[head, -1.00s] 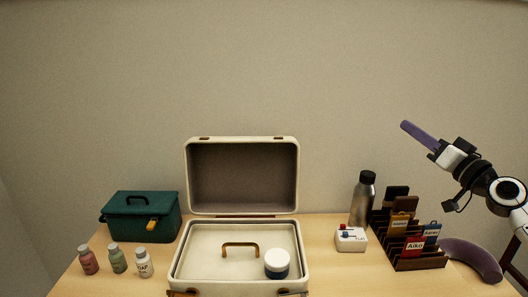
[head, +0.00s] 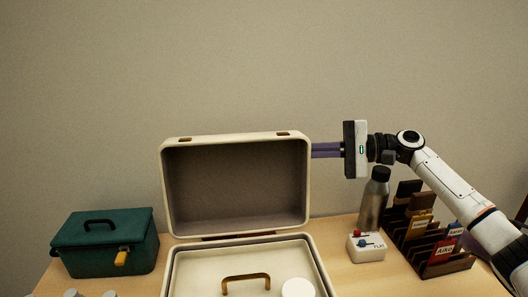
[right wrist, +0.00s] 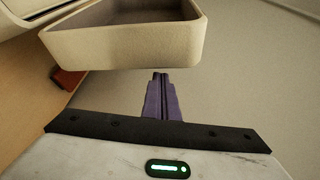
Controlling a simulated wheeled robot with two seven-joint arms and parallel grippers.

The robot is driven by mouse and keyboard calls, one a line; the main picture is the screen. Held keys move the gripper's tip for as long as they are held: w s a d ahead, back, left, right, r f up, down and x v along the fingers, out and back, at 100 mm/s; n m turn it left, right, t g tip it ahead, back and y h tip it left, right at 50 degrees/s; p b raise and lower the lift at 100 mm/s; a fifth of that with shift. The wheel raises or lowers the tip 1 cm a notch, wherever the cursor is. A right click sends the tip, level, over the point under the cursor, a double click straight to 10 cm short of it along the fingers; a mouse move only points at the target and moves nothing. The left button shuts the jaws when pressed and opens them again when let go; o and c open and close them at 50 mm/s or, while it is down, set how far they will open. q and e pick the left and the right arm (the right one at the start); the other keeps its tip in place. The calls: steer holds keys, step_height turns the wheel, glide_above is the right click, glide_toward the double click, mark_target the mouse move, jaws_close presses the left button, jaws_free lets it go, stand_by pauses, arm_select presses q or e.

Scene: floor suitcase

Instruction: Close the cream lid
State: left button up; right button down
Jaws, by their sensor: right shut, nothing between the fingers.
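The cream suitcase stands open on the table, its cream lid (head: 236,187) upright at the back with the dark lining facing me. The suitcase base (head: 245,243) holds a brown handle (head: 246,280) and a white-capped jar (head: 298,288). My right gripper (head: 318,150) is shut and empty. Its purple fingers are at the upper right edge of the lid, their tips partly hidden behind it. In the right wrist view the purple fingers (right wrist: 161,88) lie just below the lid's edge (right wrist: 130,45); contact cannot be told. My left gripper is not in view.
A teal toolbox (head: 104,243) stands at the left. At the right are a small white switch box (head: 366,247), a steel bottle (head: 374,200) and a brown card rack (head: 437,262). My right arm reaches above these. White bottle caps (head: 72,293) show at the bottom left.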

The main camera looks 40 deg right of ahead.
mark_target(269, 152)
steer(key=p+x, duration=0.1)
steer(key=x, duration=0.7)
steer(key=shift+s+r, duration=0.1)
